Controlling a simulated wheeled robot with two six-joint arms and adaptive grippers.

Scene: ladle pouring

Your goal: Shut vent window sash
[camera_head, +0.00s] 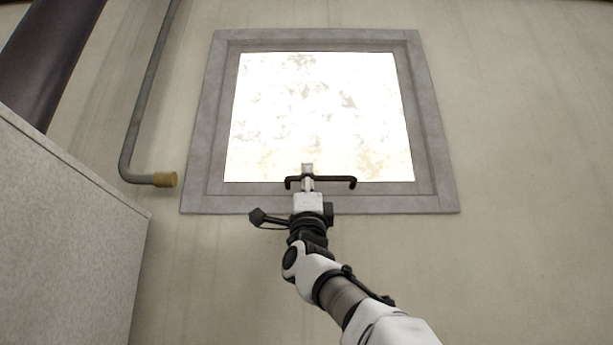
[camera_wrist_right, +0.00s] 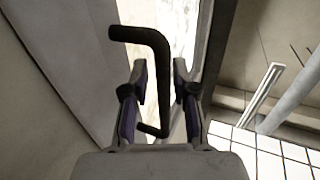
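The vent window's bright, blotchy sash (camera_head: 318,115) sits inside a grey frame (camera_head: 200,130) on the wall in the head view. I cannot tell whether the sash stands slightly ajar. A black bar handle (camera_head: 340,181) runs along its bottom edge. My right gripper (camera_head: 307,170) is at the left part of this handle. In the right wrist view, the black handle (camera_wrist_right: 160,75) passes between the two fingers of my right gripper (camera_wrist_right: 159,70). The fingers are apart, with gaps visible beside the bar. My left gripper is out of view.
A grey pipe (camera_head: 142,100) with a brass-coloured end runs down the wall left of the window. A pale speckled box-like surface (camera_head: 65,240) fills the lower left. The wall right of the window is clear. White tiles (camera_wrist_right: 262,150) show at the lower right in the wrist view.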

